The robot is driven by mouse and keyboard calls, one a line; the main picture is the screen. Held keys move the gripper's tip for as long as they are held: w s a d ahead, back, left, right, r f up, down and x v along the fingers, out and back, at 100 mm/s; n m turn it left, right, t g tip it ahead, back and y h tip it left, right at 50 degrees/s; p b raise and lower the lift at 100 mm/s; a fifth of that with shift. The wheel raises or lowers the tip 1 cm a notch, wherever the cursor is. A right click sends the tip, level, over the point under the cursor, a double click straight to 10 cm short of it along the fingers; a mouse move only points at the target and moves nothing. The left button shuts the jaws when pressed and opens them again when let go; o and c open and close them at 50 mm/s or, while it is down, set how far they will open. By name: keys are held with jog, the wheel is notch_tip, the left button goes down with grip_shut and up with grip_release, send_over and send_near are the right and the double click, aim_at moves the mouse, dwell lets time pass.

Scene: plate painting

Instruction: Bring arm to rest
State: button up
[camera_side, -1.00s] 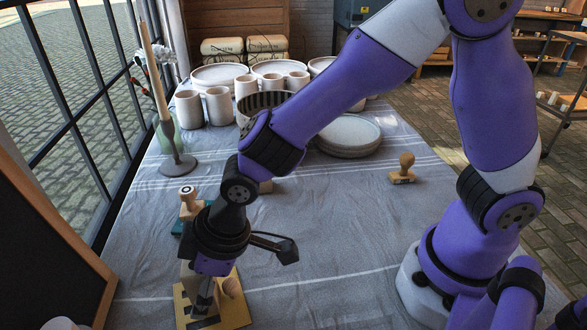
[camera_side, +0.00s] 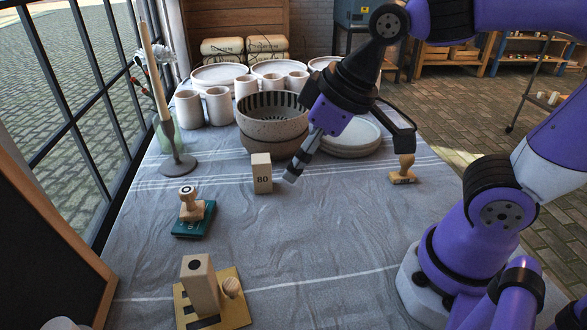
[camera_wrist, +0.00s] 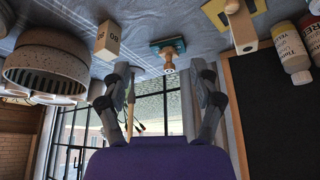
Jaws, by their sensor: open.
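My gripper (camera_side: 296,172) hangs tilted over the middle of the table, beside the wooden block marked 80 (camera_side: 261,174) and in front of the striped bowl (camera_side: 273,121). In the wrist view its two fingers (camera_wrist: 161,72) stand well apart with nothing between them. My arm is raised and folded back to the right. A wooden stamp (camera_side: 188,204) stands on a teal pad (camera_side: 195,220) at the left. A tall wooden block (camera_side: 200,287) stands on a yellowish board (camera_side: 239,312) at the front, beside a small round-topped knob (camera_side: 232,287).
Grey plates (camera_side: 362,138) are stacked behind my gripper, and another stamp (camera_side: 403,169) stands right of it. Mugs (camera_side: 219,106) and a candle holder (camera_side: 177,164) stand at back left. The wrist view shows bottles (camera_wrist: 291,52). The front-middle cloth is clear.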

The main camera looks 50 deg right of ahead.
jog(key=s+d+m+h, duration=0.1)
jog(key=s+d+m, duration=0.2)
jog(key=d, duration=0.2)
jog(key=shift+s+d+t, duration=0.15)
jog(key=shift+d+t, duration=0.15)
jog(key=shift+d, duration=0.1)
jog(key=shift+r, duration=0.1)
dwell(0.7)
